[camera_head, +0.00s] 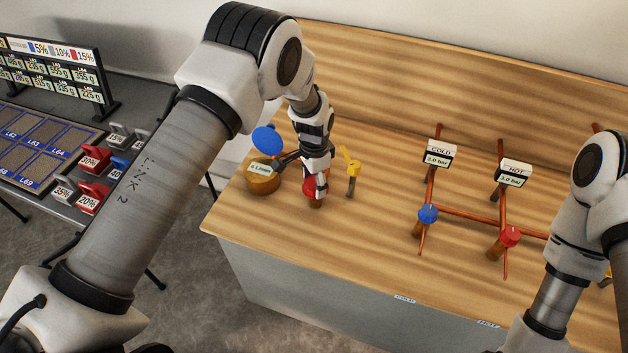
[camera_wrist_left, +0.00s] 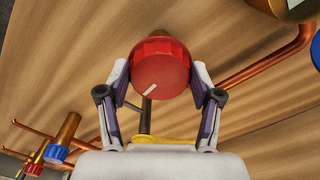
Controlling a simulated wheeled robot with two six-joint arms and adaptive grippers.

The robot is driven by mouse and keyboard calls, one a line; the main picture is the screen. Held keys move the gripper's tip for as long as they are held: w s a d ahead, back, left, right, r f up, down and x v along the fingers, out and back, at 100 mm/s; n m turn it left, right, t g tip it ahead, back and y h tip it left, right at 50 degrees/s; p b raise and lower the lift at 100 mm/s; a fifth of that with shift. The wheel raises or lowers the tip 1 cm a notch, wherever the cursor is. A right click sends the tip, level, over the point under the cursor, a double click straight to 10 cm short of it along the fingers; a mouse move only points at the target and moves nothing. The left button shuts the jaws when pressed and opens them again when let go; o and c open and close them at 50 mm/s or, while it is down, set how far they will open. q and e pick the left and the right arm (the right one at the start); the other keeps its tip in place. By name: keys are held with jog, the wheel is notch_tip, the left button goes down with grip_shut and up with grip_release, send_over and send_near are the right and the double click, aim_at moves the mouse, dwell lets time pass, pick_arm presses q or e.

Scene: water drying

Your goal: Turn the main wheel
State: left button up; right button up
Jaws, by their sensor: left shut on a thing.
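A red ribbed wheel (camera_wrist_left: 160,68) with a white mark on its face sits between the two fingers of my left gripper (camera_wrist_left: 160,85) in the left wrist view. The white mark slants towards the lower left of the face. The fingers are shut on the wheel from both sides. In the head view, the red wheel (camera_head: 309,188) shows partly behind my left gripper (camera_head: 316,192), on a short brass stem above the wooden bench. My right arm comes in at the right edge, and its gripper is out of frame.
A blue disc (camera_head: 267,140) stands by a brass container (camera_head: 262,182) left of the gripper. A yellow handle (camera_head: 349,160) is close on its right. Copper pipes (camera_head: 470,220) with a blue knob (camera_head: 428,213) and a red knob (camera_head: 510,236) stand further right.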

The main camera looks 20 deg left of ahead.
aim_at(315, 183)
dwell(0.3)
pick_arm(q)
jog(key=o, duration=1.1)
jog(key=shift+o, duration=0.2)
jog(key=shift+w+d+f, duration=0.1)
jog(key=shift+w, duration=0.05)
notch_tip(315, 183, up, 12)
